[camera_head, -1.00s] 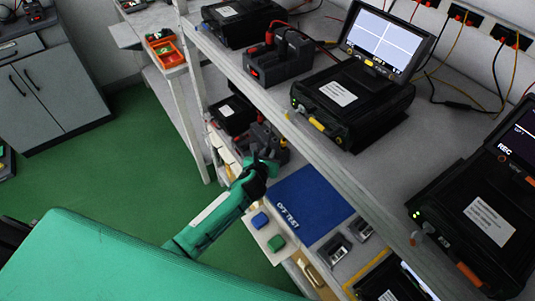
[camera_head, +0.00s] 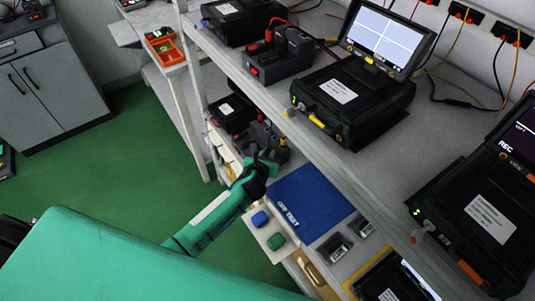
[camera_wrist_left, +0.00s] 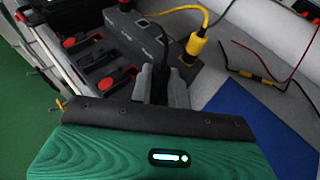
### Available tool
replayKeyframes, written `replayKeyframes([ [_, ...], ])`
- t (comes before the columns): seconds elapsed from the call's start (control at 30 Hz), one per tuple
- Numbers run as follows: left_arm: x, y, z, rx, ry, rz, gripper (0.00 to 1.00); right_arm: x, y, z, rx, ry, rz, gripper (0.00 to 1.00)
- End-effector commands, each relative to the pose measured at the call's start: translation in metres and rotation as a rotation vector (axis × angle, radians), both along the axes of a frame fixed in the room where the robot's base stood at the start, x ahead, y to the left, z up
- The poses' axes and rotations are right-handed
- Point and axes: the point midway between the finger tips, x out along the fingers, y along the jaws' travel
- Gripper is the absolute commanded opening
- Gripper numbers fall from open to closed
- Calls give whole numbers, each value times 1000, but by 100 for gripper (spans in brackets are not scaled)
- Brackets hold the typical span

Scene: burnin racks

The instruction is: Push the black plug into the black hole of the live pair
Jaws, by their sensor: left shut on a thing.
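My left gripper (camera_head: 266,167) is at the lower shelf, against a dark grey socket unit (camera_head: 276,141). In the left wrist view its two grey fingers (camera_wrist_left: 164,88) are shut on the black plug (camera_wrist_left: 161,72), which points at the side of the same unit (camera_wrist_left: 135,38). A yellow plug (camera_wrist_left: 195,50) with a yellow cable stands at the unit just right of the black plug. The black hole is hidden behind the plug and fingers, so I cannot tell how far the plug is in. My right gripper is not in view.
A blue mat (camera_head: 306,199) lies right of the gripper on the lower shelf. The upper shelf edge (camera_head: 330,170) runs above. Black cases with red buttons (camera_wrist_left: 85,55) are at left in the wrist view.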

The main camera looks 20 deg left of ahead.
Motion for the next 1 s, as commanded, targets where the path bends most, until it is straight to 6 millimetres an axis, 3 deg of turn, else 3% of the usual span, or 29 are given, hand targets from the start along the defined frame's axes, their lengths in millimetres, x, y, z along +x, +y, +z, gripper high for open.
replayKeyframes([
  [1.0,0,0,-11,1,0,0,0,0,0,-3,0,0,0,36],
])
